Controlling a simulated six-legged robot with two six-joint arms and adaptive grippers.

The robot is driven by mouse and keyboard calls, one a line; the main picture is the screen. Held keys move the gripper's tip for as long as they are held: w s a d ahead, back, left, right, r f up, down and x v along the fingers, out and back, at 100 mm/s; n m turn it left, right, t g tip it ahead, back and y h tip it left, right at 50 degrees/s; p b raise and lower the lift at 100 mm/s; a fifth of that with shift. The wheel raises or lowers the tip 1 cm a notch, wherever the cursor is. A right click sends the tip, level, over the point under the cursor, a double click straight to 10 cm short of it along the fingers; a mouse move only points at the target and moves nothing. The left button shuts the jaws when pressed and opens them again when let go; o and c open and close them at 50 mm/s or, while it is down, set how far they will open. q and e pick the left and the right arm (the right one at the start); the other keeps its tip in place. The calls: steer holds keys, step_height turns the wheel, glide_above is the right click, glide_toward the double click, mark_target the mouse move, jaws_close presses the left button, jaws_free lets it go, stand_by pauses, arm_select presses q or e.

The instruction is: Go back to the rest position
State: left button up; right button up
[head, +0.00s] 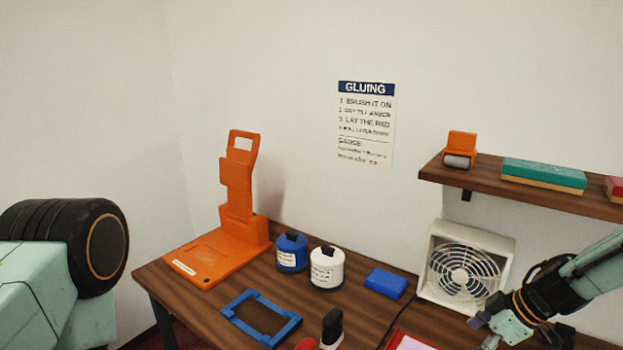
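My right gripper (514,334) is at the lower right, in front of the white box fan and pointing down. Its lower parts run close to the bottom edge of the view, and I cannot tell whether its fingers are apart or closed. I see nothing held in it. Part of my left arm fills the lower left, a pale green link with a large black round joint. My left gripper is outside the view.
The wooden counter (180,283) carries an orange stand (225,250), blue jar (291,254), white jar (326,268), blue block (385,283) and blue frame (236,303). A box fan (462,272) stands under the shelf (485,175), which holds an orange-framed roller (460,148) and teal block (543,173).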

steer(key=x, duration=1.1)
steer(key=shift+r, duration=0.1)
steer(key=shift+s+r, duration=0.1)
